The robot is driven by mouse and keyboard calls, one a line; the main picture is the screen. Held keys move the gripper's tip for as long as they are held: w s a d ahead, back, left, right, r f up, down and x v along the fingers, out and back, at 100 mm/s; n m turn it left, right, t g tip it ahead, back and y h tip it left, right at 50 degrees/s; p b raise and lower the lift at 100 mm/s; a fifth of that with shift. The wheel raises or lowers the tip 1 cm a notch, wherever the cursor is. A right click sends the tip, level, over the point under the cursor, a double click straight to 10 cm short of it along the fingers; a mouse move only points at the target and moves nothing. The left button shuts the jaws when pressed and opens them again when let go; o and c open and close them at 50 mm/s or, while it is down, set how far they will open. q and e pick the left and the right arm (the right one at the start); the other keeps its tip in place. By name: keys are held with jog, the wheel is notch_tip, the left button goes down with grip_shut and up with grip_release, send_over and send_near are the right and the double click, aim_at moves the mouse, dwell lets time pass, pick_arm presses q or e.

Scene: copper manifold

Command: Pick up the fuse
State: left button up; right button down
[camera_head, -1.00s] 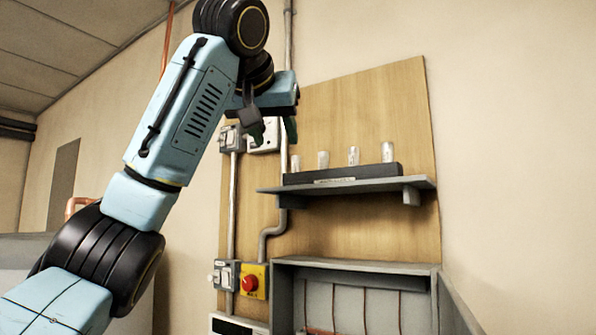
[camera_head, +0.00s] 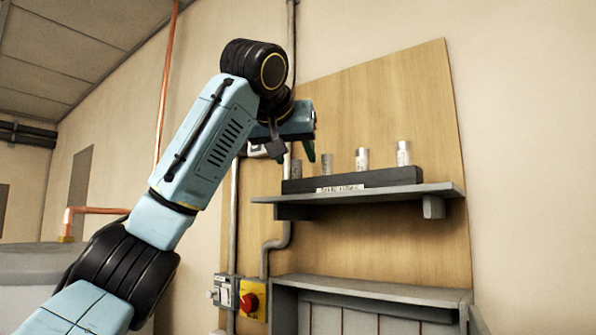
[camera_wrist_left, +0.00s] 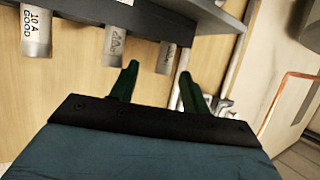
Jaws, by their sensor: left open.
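Several silvery cylindrical fuses stand upright in a dark rack (camera_head: 350,180) on a wall shelf; the rightmost fuse (camera_head: 404,153) and two beside it (camera_head: 362,159) (camera_head: 327,165) show clearly. A leftmost fuse (camera_head: 296,169) stands below my left gripper (camera_head: 294,152). In the left wrist view, which looks inverted, one fuse (camera_wrist_left: 36,35) reads "10 A GOOD". Another fuse (camera_wrist_left: 115,45) has unclear marks. A third fuse (camera_wrist_left: 167,57) appears between the open, empty fingertips (camera_wrist_left: 158,68), seemingly just beyond them. My right gripper is not in view.
The grey shelf (camera_head: 420,190) juts from a wooden board (camera_head: 400,90). Conduit runs up the wall behind my left arm. The space right of the rack looks clear.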

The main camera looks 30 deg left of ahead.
aim_at(296, 161)
pick_arm(q)
jog(key=shift+w+a+p, duration=0.3)
jog(key=shift+w+p, duration=0.15)
jog(key=shift+p, duration=0.05)
jog(key=x, duration=0.1)
jog(key=p+x, duration=0.1)
jog(key=x, duration=0.2)
jog(key=shift+a+r, duration=0.1)
jog(key=shift+a, duration=0.15)
jog(key=shift+w+p, duration=0.15)
jog(key=shift+p, duration=0.15)
jog(key=shift+d, duration=0.1)
jog(key=shift+c, duration=0.6)
grip_shut()
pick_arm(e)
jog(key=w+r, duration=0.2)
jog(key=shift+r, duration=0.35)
